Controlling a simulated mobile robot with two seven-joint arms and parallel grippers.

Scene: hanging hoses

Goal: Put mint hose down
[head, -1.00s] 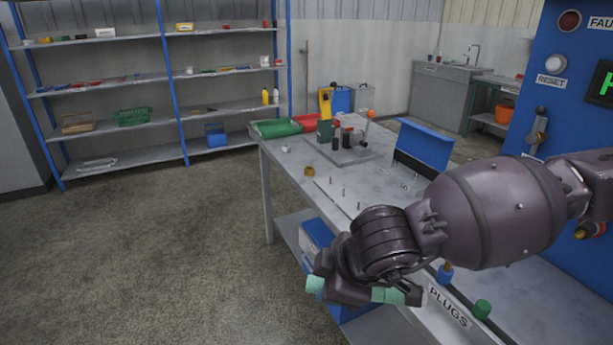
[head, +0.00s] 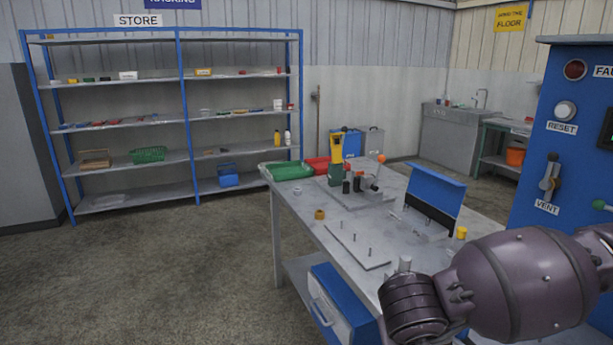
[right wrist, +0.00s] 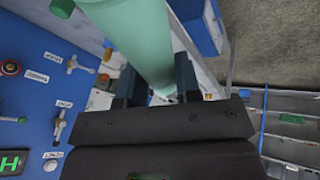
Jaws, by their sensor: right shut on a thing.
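The mint hose (right wrist: 138,38) shows in the right wrist view as a thick pale green tube running up out of the top of the picture. My right gripper (right wrist: 160,78) is shut on it, with one dark finger on each side of the tube. In the head view my right arm comes in from the lower right, but its gripper and the hose are below the picture edge. The rest of the hose is hidden. My left gripper is in neither view.
A grey workbench (head: 318,232) runs in front of my arm, with a pegged plate (head: 357,247), a blue upright panel (head: 436,188) and trays on it. A blue cabinet (head: 590,125) stands at the right. A store shelf (head: 112,202) is at the back left; the floor before it is clear.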

